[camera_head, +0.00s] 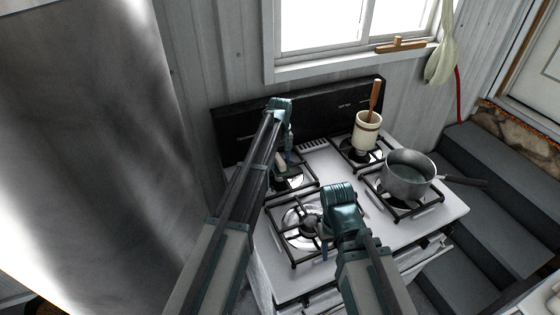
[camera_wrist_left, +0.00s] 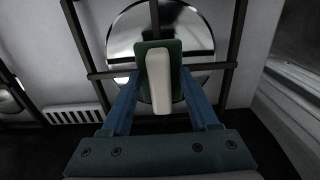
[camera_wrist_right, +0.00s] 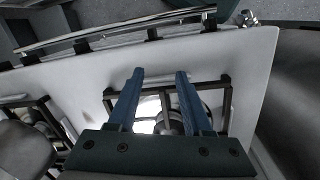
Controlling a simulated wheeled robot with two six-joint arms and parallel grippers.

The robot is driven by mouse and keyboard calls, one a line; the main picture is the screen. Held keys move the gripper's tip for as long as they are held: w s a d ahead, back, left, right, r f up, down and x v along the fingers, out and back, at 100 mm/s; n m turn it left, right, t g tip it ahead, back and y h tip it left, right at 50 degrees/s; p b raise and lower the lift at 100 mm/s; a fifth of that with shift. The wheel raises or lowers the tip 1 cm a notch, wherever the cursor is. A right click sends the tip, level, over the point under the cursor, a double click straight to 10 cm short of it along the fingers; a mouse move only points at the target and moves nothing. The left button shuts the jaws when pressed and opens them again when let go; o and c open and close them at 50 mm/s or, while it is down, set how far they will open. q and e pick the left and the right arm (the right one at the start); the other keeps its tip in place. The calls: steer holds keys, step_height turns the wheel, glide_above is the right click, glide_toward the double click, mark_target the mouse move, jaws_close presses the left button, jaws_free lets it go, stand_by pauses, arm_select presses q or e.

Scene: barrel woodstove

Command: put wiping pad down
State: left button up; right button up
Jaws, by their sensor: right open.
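The wiping pad (camera_wrist_left: 140,52), dark green with a pale bar-shaped handle, is between the fingers of my left gripper (camera_wrist_left: 160,78) in the left wrist view. The fingertips meet the pad's two side edges. The pad is over a grate bar of the rear left burner; whether it touches the bar cannot be told. In the head view my left gripper (camera_head: 286,150) points down at that burner and mostly hides the pad. My right gripper (camera_wrist_right: 160,74) is open and empty above the front left burner; it also shows in the head view (camera_head: 318,226).
A saucepan (camera_head: 408,178) sits on the front right burner, its handle pointing right. A cream crock (camera_head: 366,132) with a wooden utensil stands at the rear right burner. The stove's black back panel (camera_head: 232,128) rises behind my left gripper. Grey steps (camera_head: 500,205) lie to the right.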

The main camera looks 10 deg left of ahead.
mark_target(280, 160)
arm_select(q)
steer(key=shift+r, duration=0.15)
arm_select(e)
steer(key=shift+r, duration=0.15)
arm_select(q)
step_height(280, 160, up, 12)
steer(key=p, duration=1.2)
steer(key=s+d+m, duration=0.3)
steer(key=s, duration=0.8)
steer(key=s+d+m, duration=0.3)
steer(key=s+m, duration=0.1)
steer(key=s, duration=0.7)
steer(key=s+d+m+y, duration=0.1)
steer(key=s+d+m, duration=0.2)
steer(key=s, duration=0.8)
arm_select(e)
step_height(280, 160, up, 12)
arm_select(q)
steer(key=shift+d+r, duration=0.1)
steer(key=shift+m, duration=0.3)
step_height(280, 160, down, 12)
steer(key=b, duration=1.2)
arm_select(e)
step_height(280, 160, down, 12)
steer(key=shift+f, duration=0.1)
arm_select(q)
steer(key=shift+r, duration=0.1)
arm_select(e)
steer(key=shift+r, duration=0.2)
